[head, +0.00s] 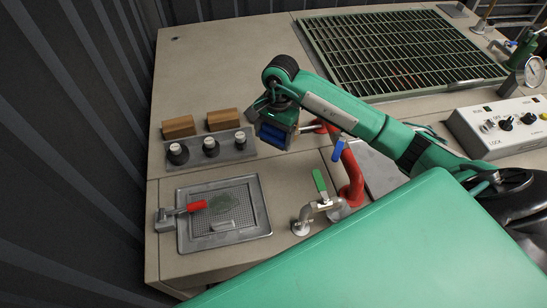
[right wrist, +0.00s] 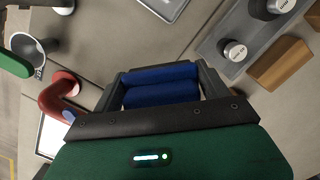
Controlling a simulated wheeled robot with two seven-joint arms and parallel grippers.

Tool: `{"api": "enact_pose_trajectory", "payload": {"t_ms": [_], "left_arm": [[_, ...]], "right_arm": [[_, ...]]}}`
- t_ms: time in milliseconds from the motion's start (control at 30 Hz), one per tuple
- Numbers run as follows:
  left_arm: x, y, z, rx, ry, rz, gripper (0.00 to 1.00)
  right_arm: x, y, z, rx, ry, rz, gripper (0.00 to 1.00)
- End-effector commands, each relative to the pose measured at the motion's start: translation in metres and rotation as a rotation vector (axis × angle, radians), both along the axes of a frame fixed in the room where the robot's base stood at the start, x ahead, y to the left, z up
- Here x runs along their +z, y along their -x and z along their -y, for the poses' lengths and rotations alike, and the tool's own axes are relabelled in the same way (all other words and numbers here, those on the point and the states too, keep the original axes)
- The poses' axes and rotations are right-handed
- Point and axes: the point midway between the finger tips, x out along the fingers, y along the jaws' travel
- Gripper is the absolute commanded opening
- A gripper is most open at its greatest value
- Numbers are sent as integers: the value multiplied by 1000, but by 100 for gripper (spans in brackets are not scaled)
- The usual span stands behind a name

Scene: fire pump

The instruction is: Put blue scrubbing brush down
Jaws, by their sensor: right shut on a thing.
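My right gripper (head: 275,143) is above the worktop near its middle, just right of a grey block with several white-topped knobs. It is shut on the blue scrubbing brush (head: 271,133), which shows as a blue part between the fingers. In the right wrist view, the blue brush (right wrist: 160,85) lies across the gap between the dark fingers, with bare worktop beyond it. I cannot tell whether the brush touches the surface. My left gripper is not in view.
The knob block (head: 238,151) and two brown wooden blocks (head: 222,119) stand left of the gripper. A framed mesh plate (head: 240,222) with a red-handled valve (head: 196,206) is in front. A green-handled tap (head: 320,184) and red pipe (head: 353,178) rise nearby. Bare worktop (head: 215,60) lies behind.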

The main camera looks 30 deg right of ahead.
Motion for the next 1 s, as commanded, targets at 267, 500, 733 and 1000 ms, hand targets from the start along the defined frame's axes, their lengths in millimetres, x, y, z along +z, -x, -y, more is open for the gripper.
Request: {"api": "enact_pose_trajectory", "payload": {"t_ms": [267, 500, 733, 1000], "left_arm": [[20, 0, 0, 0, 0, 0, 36], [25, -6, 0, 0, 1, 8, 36], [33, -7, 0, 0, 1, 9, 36], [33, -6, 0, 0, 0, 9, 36]], "right_arm": [[-65, 1, -1, -1, -2, -5, 40], [-89, 0, -1, 2, -1, -2, 40], [-121, 0, 0, 1, -1, 0, 40], [-127, 0, 0, 3, 0, 2, 40]]}}
